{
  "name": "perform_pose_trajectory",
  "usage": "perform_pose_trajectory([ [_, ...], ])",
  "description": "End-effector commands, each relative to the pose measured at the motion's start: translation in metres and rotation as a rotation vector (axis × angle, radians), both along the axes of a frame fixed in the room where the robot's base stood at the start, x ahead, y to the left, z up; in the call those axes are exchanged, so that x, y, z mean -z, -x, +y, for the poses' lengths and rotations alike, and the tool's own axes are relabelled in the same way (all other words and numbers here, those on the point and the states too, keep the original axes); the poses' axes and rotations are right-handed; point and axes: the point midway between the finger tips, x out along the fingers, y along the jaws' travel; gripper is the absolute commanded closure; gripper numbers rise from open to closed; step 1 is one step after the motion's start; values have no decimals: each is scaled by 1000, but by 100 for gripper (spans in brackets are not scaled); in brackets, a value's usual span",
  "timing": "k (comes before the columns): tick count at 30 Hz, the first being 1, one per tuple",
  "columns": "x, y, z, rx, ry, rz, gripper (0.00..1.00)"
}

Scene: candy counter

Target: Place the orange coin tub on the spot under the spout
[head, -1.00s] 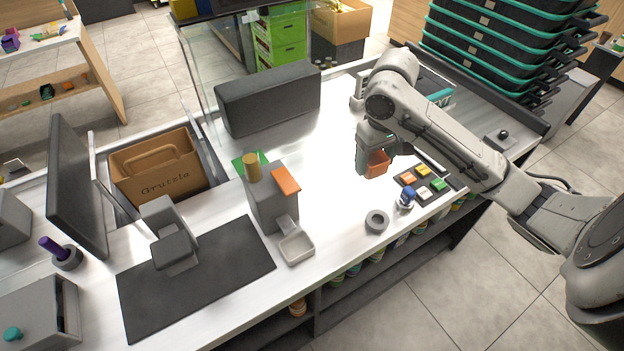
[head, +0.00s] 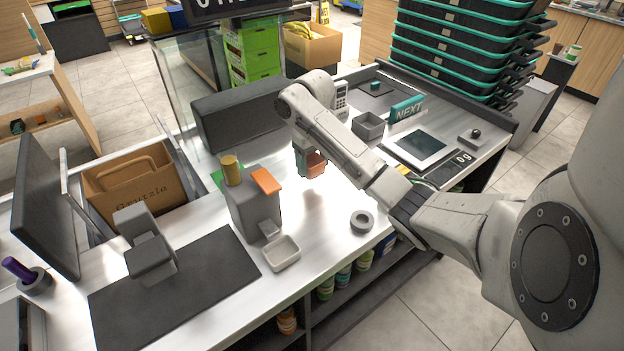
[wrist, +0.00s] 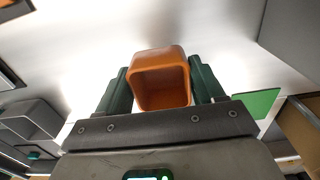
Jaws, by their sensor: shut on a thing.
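The orange coin tub (head: 315,165) is held in my gripper (head: 304,160) above the white counter, right of the grey coin machine (head: 254,212). In the wrist view the tub (wrist: 160,62) sits between the two dark green fingers, its open mouth towards the camera. The machine has an orange top piece (head: 266,181), a gold cylinder (head: 231,170) and a pale tray (head: 282,252) at its front. A green square (head: 216,178) lies behind the machine, partly hidden; a green patch also shows at the right of the wrist view (wrist: 255,104).
A long dark grey box (head: 240,113) stands behind the machine. A grey ring (head: 361,221) lies near the counter's front edge. A black mat (head: 175,290) and a paper bag (head: 135,180) are to the left. Bare counter lies between machine and tub.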

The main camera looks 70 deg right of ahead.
Motion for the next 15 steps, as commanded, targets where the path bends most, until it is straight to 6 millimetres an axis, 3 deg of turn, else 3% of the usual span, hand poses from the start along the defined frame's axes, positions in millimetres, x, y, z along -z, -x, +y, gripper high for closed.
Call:
perform_pose_trajectory([
  [7,15,-7,-11,1,1,3,67],
  [15,42,-6,-10,1,2,3,67],
])
